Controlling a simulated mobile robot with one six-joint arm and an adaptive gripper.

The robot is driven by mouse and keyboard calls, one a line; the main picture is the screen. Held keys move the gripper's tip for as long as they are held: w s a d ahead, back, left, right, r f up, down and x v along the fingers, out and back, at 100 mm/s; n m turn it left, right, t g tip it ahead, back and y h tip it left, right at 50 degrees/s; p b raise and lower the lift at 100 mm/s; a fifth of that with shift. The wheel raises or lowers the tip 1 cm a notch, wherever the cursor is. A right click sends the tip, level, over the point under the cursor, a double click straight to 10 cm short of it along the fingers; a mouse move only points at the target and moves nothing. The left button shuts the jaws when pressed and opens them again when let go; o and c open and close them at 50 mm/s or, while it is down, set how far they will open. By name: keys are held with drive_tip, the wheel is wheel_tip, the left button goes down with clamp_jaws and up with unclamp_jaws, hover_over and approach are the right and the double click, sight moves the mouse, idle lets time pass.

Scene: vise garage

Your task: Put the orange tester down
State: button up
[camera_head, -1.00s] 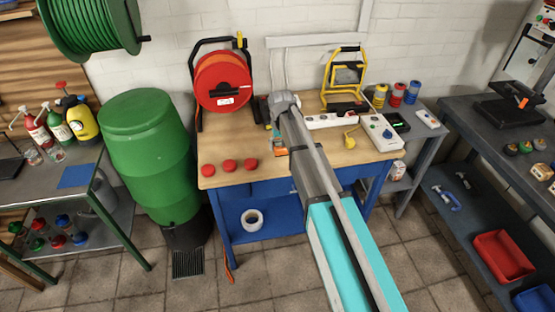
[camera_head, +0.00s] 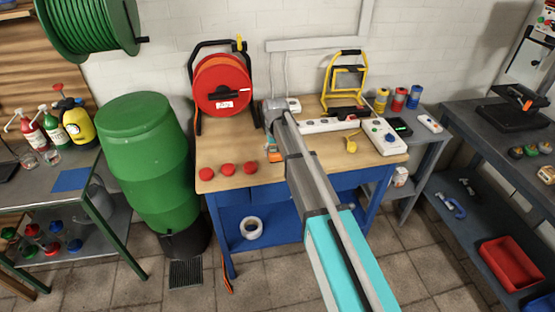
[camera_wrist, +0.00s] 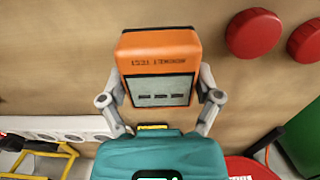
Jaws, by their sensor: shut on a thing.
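The orange tester (camera_wrist: 158,60) is a small boxy device with a grey display, seen large in the wrist view. My gripper (camera_wrist: 160,98) is shut on it, one finger on each side. In the head view the tester (camera_head: 273,154) shows as a small orange patch over the wooden bench top (camera_head: 225,182), beside my arm, which hides part of it. I cannot tell whether its underside touches the wood.
Several red knobs (camera_head: 228,169) stand on the bench left of the tester. A red cable reel (camera_head: 222,86) is behind, with a white power strip (camera_head: 325,126), a yellow work lamp (camera_head: 345,80) and a white box (camera_head: 384,137) to the right. Bare wood lies around the tester.

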sight(275, 158)
drive_tip(key=shift+w+a+f+b, duration=0.1)
drive_tip(key=shift+w+f+b, duration=0.05)
drive_tip(key=shift+f+b, duration=0.4)
drive_tip(key=shift+w+a+f+b, duration=0.1)
drive_tip(key=shift+w+f+b, duration=0.05)
drive_tip(key=shift+f+b, duration=1.15)
drive_tip(key=shift+f, duration=0.1)
drive_tip(key=shift+f, duration=0.15)
drive_tip(key=o, duration=1.1)
wheel_tip(275, 158, up, 12)
drive_tip(key=p, duration=1.2)
drive_tip(key=shift+r, duration=0.2)
